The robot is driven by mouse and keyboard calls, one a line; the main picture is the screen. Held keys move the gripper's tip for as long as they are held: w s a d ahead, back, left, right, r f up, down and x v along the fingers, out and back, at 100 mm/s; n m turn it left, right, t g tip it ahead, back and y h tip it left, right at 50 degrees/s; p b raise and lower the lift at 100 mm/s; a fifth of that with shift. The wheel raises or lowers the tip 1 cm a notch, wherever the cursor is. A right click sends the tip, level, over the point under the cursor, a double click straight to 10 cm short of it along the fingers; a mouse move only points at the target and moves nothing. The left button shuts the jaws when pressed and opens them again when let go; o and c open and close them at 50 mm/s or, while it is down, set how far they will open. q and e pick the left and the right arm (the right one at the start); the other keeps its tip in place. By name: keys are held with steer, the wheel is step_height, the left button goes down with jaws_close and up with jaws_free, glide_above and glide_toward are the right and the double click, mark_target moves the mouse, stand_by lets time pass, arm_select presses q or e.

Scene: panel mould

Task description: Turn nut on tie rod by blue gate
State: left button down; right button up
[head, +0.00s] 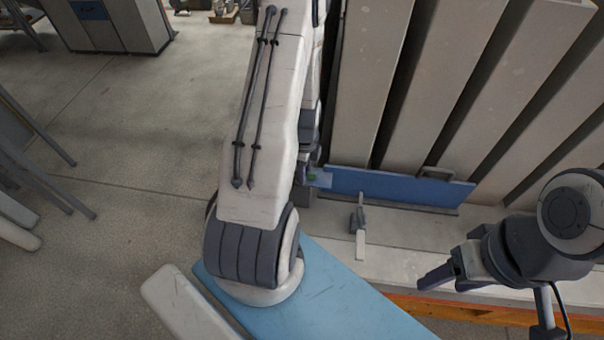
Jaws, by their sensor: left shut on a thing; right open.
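The blue gate (400,188) is a low plate along the foot of the pale upright panels. My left arm reaches forward to the gate's left end. My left gripper (310,175) is mostly hidden behind its own arm; only a small part shows beside the gate. It is shut, at the place of the nut on the tie rod. The nut and the rod are hidden, and I cannot see the grip itself. My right gripper (440,274) is open and empty, in front of and below the gate's right part, apart from it.
A small clamp with a pale handle (360,245) stands on the ledge (400,238) in front of the gate. Large pale panels (440,85) lean behind the gate. An orange beam (480,313) runs below the ledge. Open concrete floor (120,150) lies to the left, with grey frames at its edge.

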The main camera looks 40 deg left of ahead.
arm_select(q)
steer(key=shift+s+d, duration=0.2)
steer(key=shift+s, duration=0.05)
steer(key=shift+c, duration=2.2)
jaws_free()
steer(key=shift+w, duration=0.1)
steer(key=shift+w+a+r, duration=0.1)
steer(key=shift+r, duration=0.5)
step_height(320, 180, up, 9)
steer(key=b, duration=0.2)
steer(key=shift+r+b, duration=0.15)
steer(key=shift+b, duration=0.15)
